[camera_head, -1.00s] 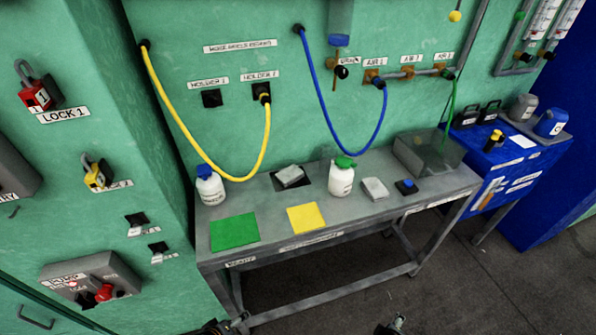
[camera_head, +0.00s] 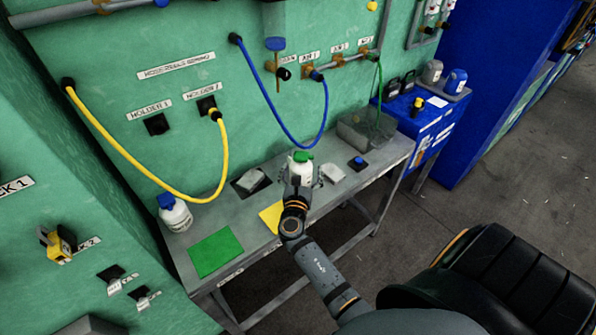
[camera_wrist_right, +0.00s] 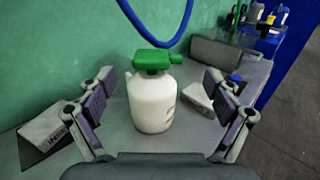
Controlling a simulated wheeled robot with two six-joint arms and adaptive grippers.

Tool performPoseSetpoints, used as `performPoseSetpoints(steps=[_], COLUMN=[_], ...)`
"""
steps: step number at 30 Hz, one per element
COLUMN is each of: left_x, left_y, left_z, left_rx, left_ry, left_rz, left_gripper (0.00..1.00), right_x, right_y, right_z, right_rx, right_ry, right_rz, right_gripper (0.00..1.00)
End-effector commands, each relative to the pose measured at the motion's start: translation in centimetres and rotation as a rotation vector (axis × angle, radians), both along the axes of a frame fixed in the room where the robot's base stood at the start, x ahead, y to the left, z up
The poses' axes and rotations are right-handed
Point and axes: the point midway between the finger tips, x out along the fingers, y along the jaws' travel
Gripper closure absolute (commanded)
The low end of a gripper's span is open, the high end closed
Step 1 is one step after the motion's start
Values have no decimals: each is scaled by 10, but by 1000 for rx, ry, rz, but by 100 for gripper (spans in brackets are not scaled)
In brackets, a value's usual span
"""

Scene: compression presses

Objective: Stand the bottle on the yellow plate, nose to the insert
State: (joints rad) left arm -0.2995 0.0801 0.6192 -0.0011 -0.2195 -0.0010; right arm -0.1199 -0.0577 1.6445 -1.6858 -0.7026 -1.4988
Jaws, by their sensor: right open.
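The white bottle with a green cap (camera_head: 302,157) stands upright on the grey bench. In the right wrist view, the bottle (camera_wrist_right: 152,102) has its cap's nose pointing right. My right gripper (camera_head: 303,180) is open, with its fingers (camera_wrist_right: 159,88) spread either side of the bottle, no contact visible. The yellow plate (camera_head: 268,216) lies flat left of the gripper, partly hidden by my arm. A pale block (camera_head: 250,178), possibly the insert, sits on a black pad behind it; it also shows in the wrist view (camera_wrist_right: 46,124). My left gripper is out of view.
A white bottle with a blue cap (camera_head: 175,214) stands at the bench's left, behind a green plate (camera_head: 215,252). A pale block (camera_head: 332,174) and a small blue-topped item (camera_head: 358,162) lie right of the bottle. Yellow and blue hoses (camera_head: 323,120) hang behind.

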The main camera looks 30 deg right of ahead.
Motion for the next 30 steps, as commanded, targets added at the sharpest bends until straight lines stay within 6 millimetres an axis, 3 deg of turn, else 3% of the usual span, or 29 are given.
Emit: performPoseSetpoints(steps=[8,16,24,30], left_x=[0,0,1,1], left_y=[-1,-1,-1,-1], left_z=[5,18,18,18], left_rx=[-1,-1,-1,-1], left_ry=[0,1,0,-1], left_rz=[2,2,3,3], left_gripper=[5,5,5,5], right_x=[13,48,52,51], right_y=[-10,-35,-38,-38], right_z=[2,3,1,1], right_rx=[0,1,3,3], right_ry=[0,0,0,0], right_rz=[-1,-1,-1,-1], right_gripper=[9,9,9,34])
